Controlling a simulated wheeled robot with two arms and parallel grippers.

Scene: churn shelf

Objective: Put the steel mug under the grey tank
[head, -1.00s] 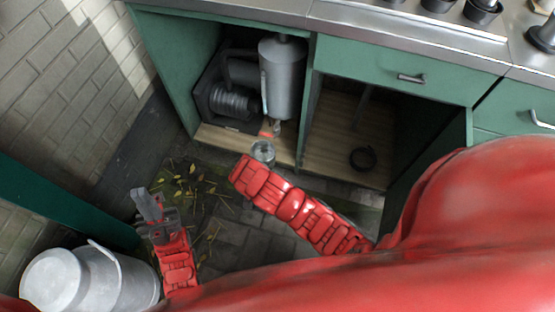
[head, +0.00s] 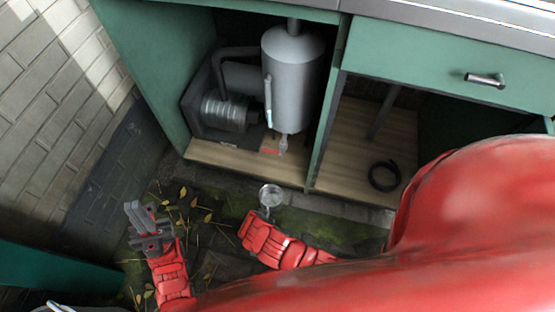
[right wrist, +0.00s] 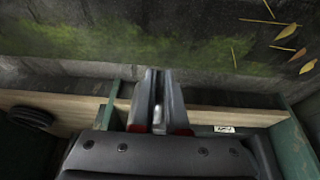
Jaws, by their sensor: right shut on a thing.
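The steel mug (head: 271,194) is a small shiny round cup, seen from above in the head view. It appears just in front of the lower shelf edge, below the grey tank (head: 291,85) and apart from it. The tank hangs in the left cupboard bay with a small outlet (head: 283,145) at its bottom. My right gripper (right wrist: 158,88) is shut on the mug; in the head view its fingers are largely hidden by my red arm. The mug is hard to make out in the right wrist view. My left gripper (head: 136,214) is raised over the floor at left, away from the mug.
A dark pump-like unit (head: 224,112) fills the bay left of the tank. A divider (head: 326,120) separates it from the right bay, where a black ring (head: 384,176) lies on wood. A red mark (head: 270,151) shows on the board under the tank. Leaves litter the mossy floor.

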